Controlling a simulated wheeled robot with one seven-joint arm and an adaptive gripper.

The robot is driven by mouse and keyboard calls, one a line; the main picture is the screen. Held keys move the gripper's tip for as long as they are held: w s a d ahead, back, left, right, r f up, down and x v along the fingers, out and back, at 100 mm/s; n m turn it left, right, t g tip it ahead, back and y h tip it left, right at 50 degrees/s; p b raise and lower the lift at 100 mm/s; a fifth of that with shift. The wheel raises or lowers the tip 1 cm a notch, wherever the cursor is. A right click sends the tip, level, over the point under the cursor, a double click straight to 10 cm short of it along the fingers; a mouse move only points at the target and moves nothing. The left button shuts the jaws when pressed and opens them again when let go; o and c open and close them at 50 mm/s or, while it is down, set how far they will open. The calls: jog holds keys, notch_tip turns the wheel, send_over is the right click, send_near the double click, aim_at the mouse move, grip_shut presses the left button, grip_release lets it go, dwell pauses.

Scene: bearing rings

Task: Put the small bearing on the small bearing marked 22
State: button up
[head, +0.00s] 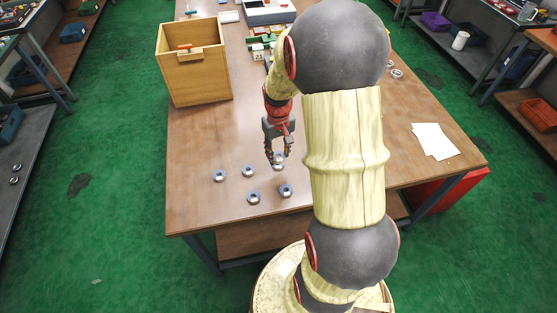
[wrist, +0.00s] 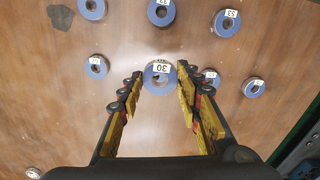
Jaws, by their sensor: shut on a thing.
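My gripper (head: 278,150) is low over the table's left-middle part, fingers pointing down. In the wrist view my gripper (wrist: 158,84) is shut on a bearing ring (wrist: 158,75) with a blue face and a white label that seems to read 30. The held ring also shows at the fingertips in the head view (head: 279,160); I cannot tell whether it touches the table. Bearings around it in the wrist view include one at left (wrist: 96,67), one partly hidden behind the right finger (wrist: 211,78) and one at right (wrist: 253,87). Their labels are too small to read surely, so I cannot tell which is 22.
More bearings lie at the top of the wrist view (wrist: 161,13), (wrist: 227,23). In the head view, several rings (head: 253,198) lie on the wooden table (head: 195,135). A wooden box (head: 195,75) stands behind left. White papers (head: 434,141) lie at right.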

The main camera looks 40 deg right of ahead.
aim_at(278, 153)
jog(key=w+f, duration=0.1)
jog(key=d+f, duration=0.1)
jog(key=f, duration=0.1)
jog(key=w+d+f+b, duration=0.1)
jog(key=shift+w+d+f, duration=0.1)
jog(key=shift+w+f, duration=0.1)
jog(key=shift+w, duration=0.1)
jog(key=shift+w+d+f+b, duration=0.15)
jog(key=shift+f+b, duration=0.6)
jog(key=shift+f, duration=0.95)
jog(key=shift+f, duration=0.15)
jog(key=o, duration=1.2)
jog(key=shift+o, duration=0.2)
